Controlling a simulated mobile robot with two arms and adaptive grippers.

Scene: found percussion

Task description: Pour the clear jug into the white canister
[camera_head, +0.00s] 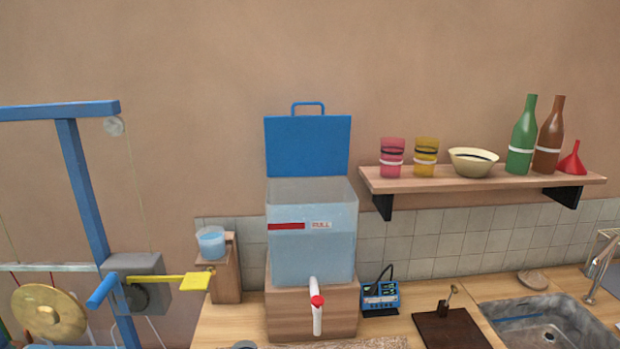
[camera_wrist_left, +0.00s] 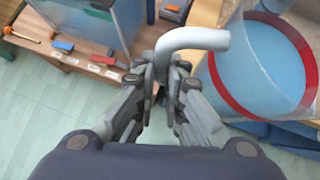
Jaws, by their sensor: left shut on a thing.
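The clear jug (camera_wrist_left: 268,60) has a red band, a grey handle (camera_wrist_left: 192,40) and light blue liquid inside. It shows at the upper right of the left wrist view, partly cut off by the frame. My left gripper (camera_wrist_left: 163,80) is shut on the grey handle beside the jug. Neither gripper shows in the head view, and the right gripper is in neither view. I cannot make out a white canister in either view.
A water tank (camera_head: 312,245) with a raised blue lid (camera_head: 308,146) stands on a wooden block. A small cup (camera_head: 211,242) of blue liquid stands left of it. A shelf (camera_head: 480,180) holds cups, a bowl and bottles. The wrist view shows a wooden surface (camera_wrist_left: 75,55) with coloured blocks.

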